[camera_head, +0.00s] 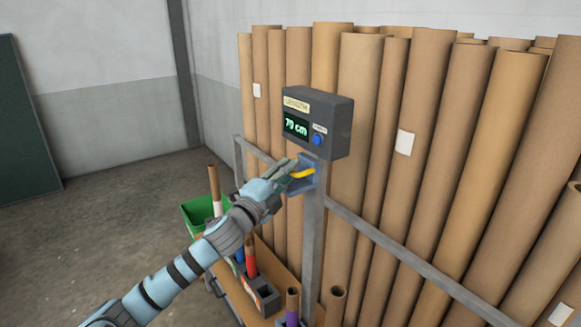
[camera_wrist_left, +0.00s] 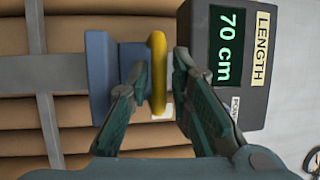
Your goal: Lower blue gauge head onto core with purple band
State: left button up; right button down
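The blue gauge head (camera_head: 307,184) with its yellow handle (camera_head: 302,173) sits on the grey upright post, just under the display box. In the left wrist view the yellow handle (camera_wrist_left: 158,80) stands between the fingers of my left gripper (camera_wrist_left: 161,65), with the blue gauge head (camera_wrist_left: 101,75) beyond. The fingers are apart, with small gaps beside the handle. The core with the purple band (camera_head: 292,301) stands upright near the foot of the post, well below the gauge head; its lower part is cut off by the frame. My right gripper is not in view.
The dark display box (camera_head: 318,122) reads about 70 cm. A red-banded core (camera_head: 251,262) stands in a grey holder, with a blue-banded one beside it. A green bin (camera_head: 197,211) holds another core. Tall brown tubes (camera_head: 420,110) lean behind a metal rail.

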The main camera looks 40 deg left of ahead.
pick_arm(q)
jog(key=shift+w+d, duration=0.1)
jog(key=shift+w, duration=0.4)
jog(key=shift+s, duration=0.1)
grip_shut()
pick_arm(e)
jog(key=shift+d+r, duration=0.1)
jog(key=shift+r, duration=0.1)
